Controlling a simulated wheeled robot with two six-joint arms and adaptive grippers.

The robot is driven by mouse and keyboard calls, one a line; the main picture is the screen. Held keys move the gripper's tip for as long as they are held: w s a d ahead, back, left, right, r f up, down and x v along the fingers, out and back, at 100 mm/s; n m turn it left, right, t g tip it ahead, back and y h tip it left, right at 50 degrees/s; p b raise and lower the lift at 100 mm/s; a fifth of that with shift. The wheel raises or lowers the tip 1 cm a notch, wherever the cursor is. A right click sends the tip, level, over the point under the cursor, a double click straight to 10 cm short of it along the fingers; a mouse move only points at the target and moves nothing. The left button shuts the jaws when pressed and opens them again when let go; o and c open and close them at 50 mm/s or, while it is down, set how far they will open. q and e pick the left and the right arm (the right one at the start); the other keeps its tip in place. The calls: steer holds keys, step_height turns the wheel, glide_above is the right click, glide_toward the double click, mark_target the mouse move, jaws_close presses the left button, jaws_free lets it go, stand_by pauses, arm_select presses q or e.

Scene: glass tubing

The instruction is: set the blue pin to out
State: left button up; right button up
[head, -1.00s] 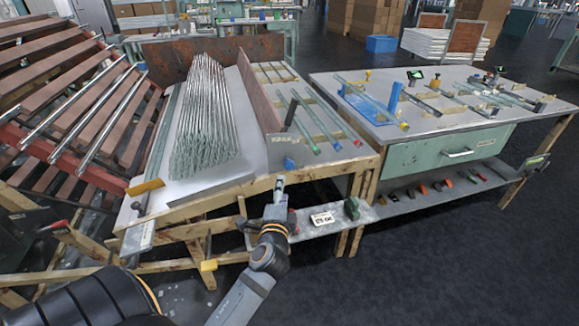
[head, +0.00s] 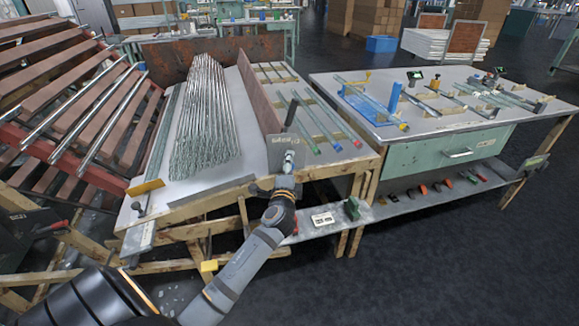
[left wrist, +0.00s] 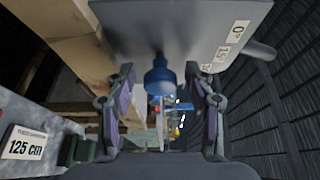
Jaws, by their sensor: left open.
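The blue pin (left wrist: 160,75) is in the left wrist view, a round blue knob on the face of a grey metal plate (left wrist: 170,28) with angle labels such as 0° and 15°. My left gripper (left wrist: 160,92) is open, with one finger on each side of the knob. I cannot tell whether either finger touches it. In the head view my left gripper (head: 289,160) is in front of the labelled plate (head: 286,142) at the front edge of the bench. The pin is hidden there behind the gripper. My right gripper is not in view.
Glass tubes (head: 325,120) lie on the bench right of the plate. A bundle of rods (head: 205,120) lies left. Below are a shelf with a 125 cm label (left wrist: 26,143) and a green block (head: 352,208). A second bench (head: 430,125) stands right.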

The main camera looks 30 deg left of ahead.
arm_select(q)
jaws_close()
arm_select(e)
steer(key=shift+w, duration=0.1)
arm_select(q)
steer(key=shift+d, duration=0.1)
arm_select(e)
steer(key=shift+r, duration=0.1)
arm_select(q)
steer(key=shift+s+d, duration=0.7)
steer(key=shift+d, duration=0.05)
steer(key=shift+c, duration=1)
jaws_free()
steer(key=shift+o, duration=1)
steer(key=v, duration=1.2)
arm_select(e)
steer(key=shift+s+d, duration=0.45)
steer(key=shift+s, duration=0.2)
